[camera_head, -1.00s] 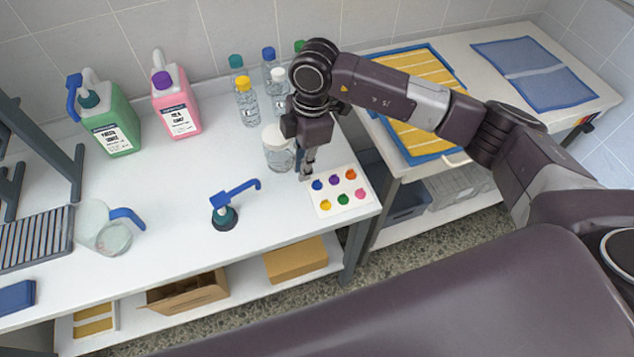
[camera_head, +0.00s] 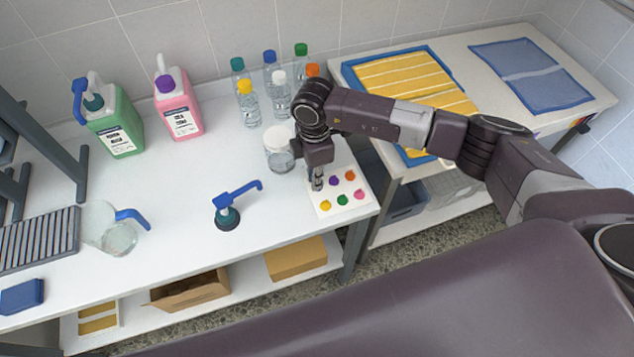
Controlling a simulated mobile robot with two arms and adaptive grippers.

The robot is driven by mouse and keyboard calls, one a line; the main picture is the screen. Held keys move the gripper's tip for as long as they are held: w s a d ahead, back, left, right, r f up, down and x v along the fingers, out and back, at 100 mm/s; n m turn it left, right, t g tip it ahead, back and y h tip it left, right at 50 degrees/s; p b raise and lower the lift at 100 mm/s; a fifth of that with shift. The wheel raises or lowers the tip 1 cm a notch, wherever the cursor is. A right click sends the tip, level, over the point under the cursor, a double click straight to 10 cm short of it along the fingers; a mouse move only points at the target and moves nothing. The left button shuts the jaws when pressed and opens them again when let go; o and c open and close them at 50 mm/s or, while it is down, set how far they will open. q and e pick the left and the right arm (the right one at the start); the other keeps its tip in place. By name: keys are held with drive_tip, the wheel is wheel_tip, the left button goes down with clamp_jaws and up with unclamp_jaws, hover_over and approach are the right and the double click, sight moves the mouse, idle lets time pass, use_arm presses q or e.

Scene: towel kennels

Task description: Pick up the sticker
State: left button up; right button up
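A white sticker sheet (camera_head: 326,209) lies on the bench near its right front corner. On it I see a purple sticker (camera_head: 333,181), an orange sticker (camera_head: 350,175), a yellow sticker (camera_head: 326,205), a green sticker (camera_head: 342,200) and a pink sticker (camera_head: 359,195). My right gripper (camera_head: 317,185) points down over the sheet's upper left part, where it hides the blue sticker. Its fingers look close together, but I cannot tell whether they are open or shut, or touch the sheet. My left gripper is out of view.
A lidded clear jar (camera_head: 280,158) stands just left of my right gripper. Several capped bottles (camera_head: 247,108) stand behind it. A blue tray (camera_head: 349,78) with yellow towels is on the right table.

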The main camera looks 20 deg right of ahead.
drive_tip(key=shift+c, duration=0.7)
clamp_jaws()
wheel_tip(320, 180, up, 24)
drive_tip(key=shift+b, duration=0.45)
